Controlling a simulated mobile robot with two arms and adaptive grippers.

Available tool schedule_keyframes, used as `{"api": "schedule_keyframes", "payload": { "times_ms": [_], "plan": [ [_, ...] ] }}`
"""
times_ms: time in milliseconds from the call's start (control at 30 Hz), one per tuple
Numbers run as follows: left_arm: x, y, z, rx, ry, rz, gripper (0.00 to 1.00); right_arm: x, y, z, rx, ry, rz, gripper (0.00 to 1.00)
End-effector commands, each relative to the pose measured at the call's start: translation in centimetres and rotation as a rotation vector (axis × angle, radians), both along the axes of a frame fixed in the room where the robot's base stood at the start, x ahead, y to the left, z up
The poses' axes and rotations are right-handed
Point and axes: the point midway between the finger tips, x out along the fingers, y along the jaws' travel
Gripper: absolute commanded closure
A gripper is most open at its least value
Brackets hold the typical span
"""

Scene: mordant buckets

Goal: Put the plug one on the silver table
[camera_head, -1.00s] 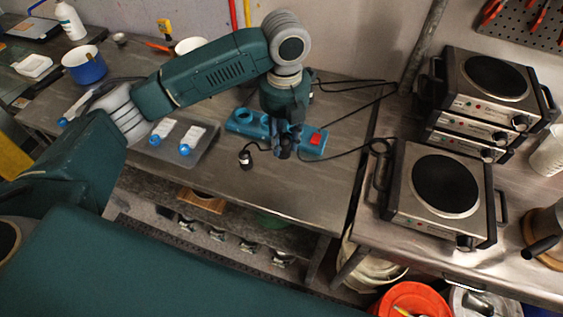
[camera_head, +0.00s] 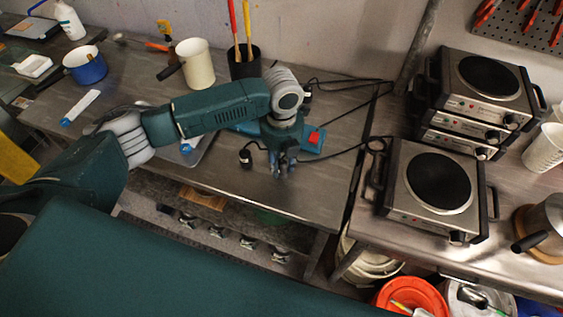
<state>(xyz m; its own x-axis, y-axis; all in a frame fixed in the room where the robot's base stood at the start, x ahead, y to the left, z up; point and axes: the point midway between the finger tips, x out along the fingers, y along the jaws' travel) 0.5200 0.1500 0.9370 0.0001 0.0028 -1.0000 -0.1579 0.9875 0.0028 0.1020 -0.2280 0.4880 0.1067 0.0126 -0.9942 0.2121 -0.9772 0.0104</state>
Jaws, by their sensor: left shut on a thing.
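The teal power strip (camera_head: 317,137) with a red switch is on the brownish worktable, partly covered by my left arm. My left gripper (camera_head: 283,168) is at its front edge, pointing down, and is shut on it; the contact is partly hidden. I cannot tell whether the strip is lifted. A black plug (camera_head: 246,157) on a cable lies just left of the gripper. The silver table (camera_head: 505,262) stands to the right, beyond a gap. My right gripper is not in view.
A hot plate (camera_head: 439,183) and a stack of hot plates (camera_head: 486,85) occupy the silver table, with a metal pot (camera_head: 545,232) at right. Black cables (camera_head: 350,92) run behind the strip. A cream jug (camera_head: 195,65) and a black holder (camera_head: 244,62) stand behind my arm.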

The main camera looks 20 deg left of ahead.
Motion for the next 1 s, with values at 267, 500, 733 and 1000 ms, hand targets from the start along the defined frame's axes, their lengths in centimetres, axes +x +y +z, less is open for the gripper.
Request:
{"api": "schedule_keyframes", "payload": {
  "times_ms": [267,500,733,1000],
  "plan": [
    [0.0,0.0,-0.2,0.0,0.0,0.0,0.52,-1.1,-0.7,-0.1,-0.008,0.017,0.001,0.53],
    [0.0,0.0,0.0,0.0,0.0,0.0,0.52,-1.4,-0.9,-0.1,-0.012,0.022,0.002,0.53],
    [0.2,-0.1,2.9,-0.001,-0.006,-0.002,0.52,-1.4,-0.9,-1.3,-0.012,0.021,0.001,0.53],
    [0.2,-0.1,8.7,-0.002,-0.004,0.0,0.52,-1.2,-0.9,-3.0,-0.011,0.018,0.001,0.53]
  ]
}}
